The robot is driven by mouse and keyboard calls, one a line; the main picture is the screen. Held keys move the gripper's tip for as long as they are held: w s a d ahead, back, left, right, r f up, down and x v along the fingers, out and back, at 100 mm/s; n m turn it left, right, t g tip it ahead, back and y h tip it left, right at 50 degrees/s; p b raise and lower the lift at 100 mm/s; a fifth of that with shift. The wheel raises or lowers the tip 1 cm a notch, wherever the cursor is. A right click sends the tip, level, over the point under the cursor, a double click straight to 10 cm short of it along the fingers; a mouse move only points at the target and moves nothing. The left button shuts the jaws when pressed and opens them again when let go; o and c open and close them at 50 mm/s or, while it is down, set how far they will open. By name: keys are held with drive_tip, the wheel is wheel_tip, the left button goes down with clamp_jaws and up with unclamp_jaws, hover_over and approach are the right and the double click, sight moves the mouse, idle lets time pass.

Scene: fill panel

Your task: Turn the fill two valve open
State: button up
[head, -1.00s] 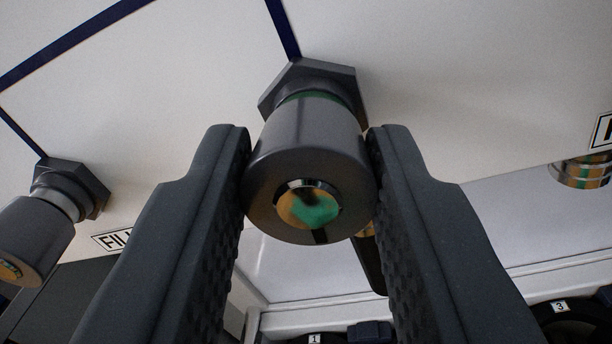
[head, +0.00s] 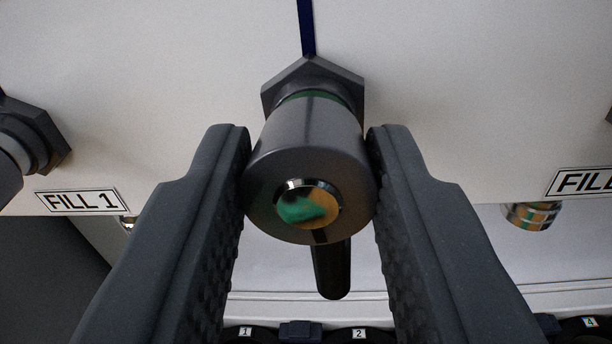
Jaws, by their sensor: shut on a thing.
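My gripper (head: 308,150) is shut on a dark grey round valve knob (head: 305,130), one finger against each side. A hex collar (head: 312,80) with a green band sits behind the knob at the white panel. The knob's end has a round window (head: 307,203) showing green at lower left and amber at right. A small black mark (head: 320,237) is at its lower rim. The knob stands between the FILL 1 label (head: 82,201) and another, cut-off FILL label (head: 582,182). The held valve's own label is not visible.
A neighbouring valve (head: 25,145) shows at the left edge. A dark rounded part (head: 332,268) hangs behind and below the held knob. A metal spout (head: 530,216) shows at right. Numbered dark round parts, including 2 (head: 358,334), line the bottom.

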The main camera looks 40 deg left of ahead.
drive_tip(key=o, duration=1)
drive_tip(key=shift+w+d+f, duration=0.1)
drive_tip(key=shift+w+f, duration=0.1)
drive_tip(key=shift+f, duration=0.2)
drive_tip(key=shift+c, duration=0.2)
drive_tip(key=shift+s+r, duration=0.1)
drive_tip(key=shift+r, duration=0.05)
drive_tip(key=shift+r, duration=0.1)
drive_tip(key=shift+s, duration=0.15)
